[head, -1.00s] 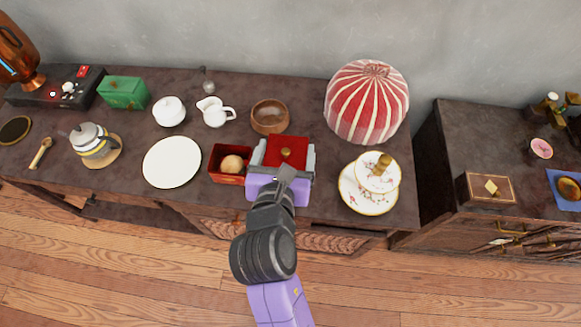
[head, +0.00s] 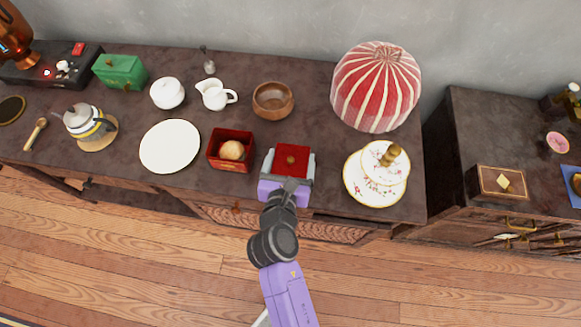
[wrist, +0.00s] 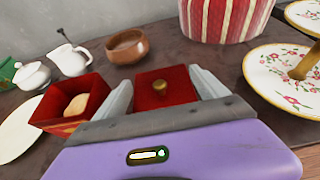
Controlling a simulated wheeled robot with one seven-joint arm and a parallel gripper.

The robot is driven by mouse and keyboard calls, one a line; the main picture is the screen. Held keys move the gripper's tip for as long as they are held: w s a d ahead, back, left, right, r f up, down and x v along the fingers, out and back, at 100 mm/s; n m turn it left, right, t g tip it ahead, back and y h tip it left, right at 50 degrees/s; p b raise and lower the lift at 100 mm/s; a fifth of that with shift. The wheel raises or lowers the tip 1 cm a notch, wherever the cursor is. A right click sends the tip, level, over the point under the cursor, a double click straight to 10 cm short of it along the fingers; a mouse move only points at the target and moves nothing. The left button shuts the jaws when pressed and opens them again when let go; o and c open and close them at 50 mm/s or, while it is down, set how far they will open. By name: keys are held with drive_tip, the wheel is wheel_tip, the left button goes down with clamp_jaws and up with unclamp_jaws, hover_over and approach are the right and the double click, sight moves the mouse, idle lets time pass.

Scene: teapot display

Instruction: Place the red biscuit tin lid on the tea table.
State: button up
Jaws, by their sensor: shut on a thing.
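The red biscuit tin lid (head: 292,160), square with a small gold knob, is held between the two fingers of my gripper (head: 289,168). In the wrist view the lid (wrist: 165,90) sits between the grey fingers, its knob facing up. The lid is over or on the tea table (head: 230,85), near its front edge; I cannot tell whether it touches the top. The open red biscuit tin (head: 231,162) stands to the left of the lid with a round tan biscuit inside; it also shows in the wrist view (wrist: 88,92).
A white plate (head: 170,147) lies left of the tin, and a wooden bowl (head: 273,99) stands behind. A tiered floral stand (head: 362,190) is to the right, with a red striped cosy (head: 376,87) behind it. Bare tabletop shows between the lid and the stand.

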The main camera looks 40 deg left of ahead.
sight(291, 168)
drive_tip(key=shift+f+b, duration=0.75)
drive_tip(key=shift+f, duration=1.55)
drive_tip(key=shift+f, duration=0.2)
drive_tip(key=o, duration=1.3)
drive_tip(key=shift+r, duration=0.1)
